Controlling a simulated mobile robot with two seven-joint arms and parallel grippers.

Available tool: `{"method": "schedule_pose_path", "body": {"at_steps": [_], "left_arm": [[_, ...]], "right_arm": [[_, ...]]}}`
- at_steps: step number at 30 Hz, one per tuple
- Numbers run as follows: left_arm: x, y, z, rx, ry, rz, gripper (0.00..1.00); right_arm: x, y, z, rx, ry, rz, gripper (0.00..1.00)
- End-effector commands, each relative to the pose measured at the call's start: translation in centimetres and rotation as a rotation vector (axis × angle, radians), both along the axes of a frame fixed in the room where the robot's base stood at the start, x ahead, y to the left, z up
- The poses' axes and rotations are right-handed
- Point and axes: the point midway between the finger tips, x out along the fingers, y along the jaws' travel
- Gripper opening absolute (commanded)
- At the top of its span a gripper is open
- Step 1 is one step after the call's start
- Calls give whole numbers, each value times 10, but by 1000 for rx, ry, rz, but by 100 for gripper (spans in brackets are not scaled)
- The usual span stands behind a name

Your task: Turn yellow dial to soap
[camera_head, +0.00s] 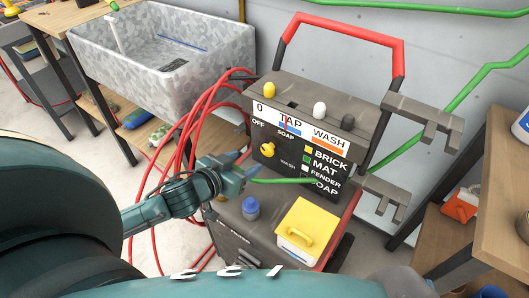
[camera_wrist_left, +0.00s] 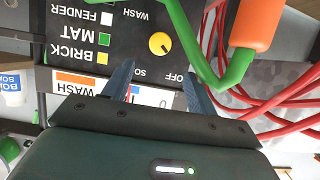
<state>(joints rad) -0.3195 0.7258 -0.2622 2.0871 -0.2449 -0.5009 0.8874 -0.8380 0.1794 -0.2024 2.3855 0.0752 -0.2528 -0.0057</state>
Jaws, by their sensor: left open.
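The yellow dial (camera_head: 267,149) sits on the black front panel of the washer (camera_head: 300,155), among the labels OFF, SOAP and WASH. It also shows in the left wrist view (camera_wrist_left: 159,43), where the picture is upside down and its dark mark points toward OFF. My left gripper (camera_head: 246,165) is open in front of the panel, close to the dial. In the left wrist view its two fingers (camera_wrist_left: 158,66) are apart, with the dial just beyond the tips and nothing between them. The word SOAP is partly hidden by a finger there. My right gripper is not in view.
A green lance with an orange grip (camera_wrist_left: 252,25) passes close beside one finger. Red hoses (camera_head: 190,125) hang left of the washer. A yellow-lidded box (camera_head: 308,228) and a blue cap (camera_head: 250,207) are below the panel. Grey brackets (camera_head: 423,118) stick out right.

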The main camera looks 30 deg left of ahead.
Motion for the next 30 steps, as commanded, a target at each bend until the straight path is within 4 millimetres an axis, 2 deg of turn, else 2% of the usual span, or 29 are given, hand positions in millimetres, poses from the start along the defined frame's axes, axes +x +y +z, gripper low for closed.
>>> {"method": "schedule_pose_path", "body": {"at_steps": [6, 15, 21, 30], "left_arm": [[38, -5, -16, 0, -3, 1, 58], [81, -12, -35, -1, -1, -1, 58], [94, -14, -40, -1, 0, -1, 58], [95, -14, -41, -2, 1, -1, 58]], "right_arm": [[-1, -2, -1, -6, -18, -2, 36], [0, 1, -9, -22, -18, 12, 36], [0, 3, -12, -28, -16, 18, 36], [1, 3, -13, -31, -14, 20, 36]]}}
